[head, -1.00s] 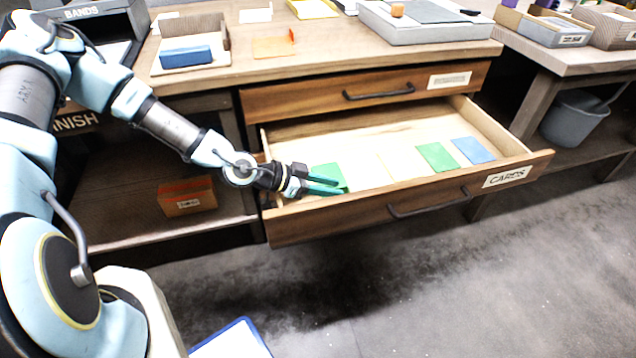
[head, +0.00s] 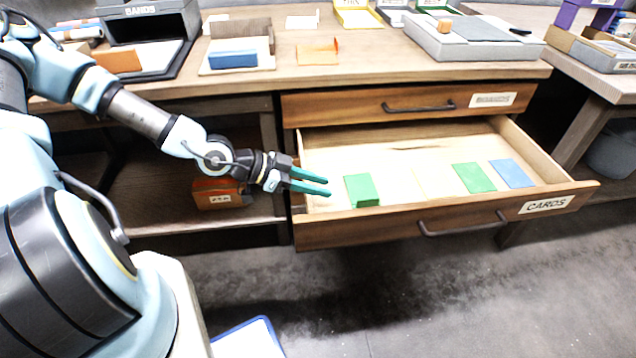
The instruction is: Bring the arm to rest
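My arm reaches from the left side of the head view toward the open drawer labelled CARDS (head: 440,233). My gripper (head: 328,187) is at the drawer's left end, with its two teal fingers parted and nothing between them. A green block or card stack (head: 362,190) lies in the drawer just right of the fingertips, with a small gap between them in the picture. A flatter green card (head: 473,178) and a blue card (head: 512,173) lie farther right in the drawer. A pale piece between the green ones is hard to make out.
A shut drawer (head: 440,101) is above the open one. The desk top (head: 375,62) holds a blue block (head: 233,59), an orange piece (head: 318,52), and a grey tray (head: 470,45). An orange box (head: 222,192) is on the shelf below.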

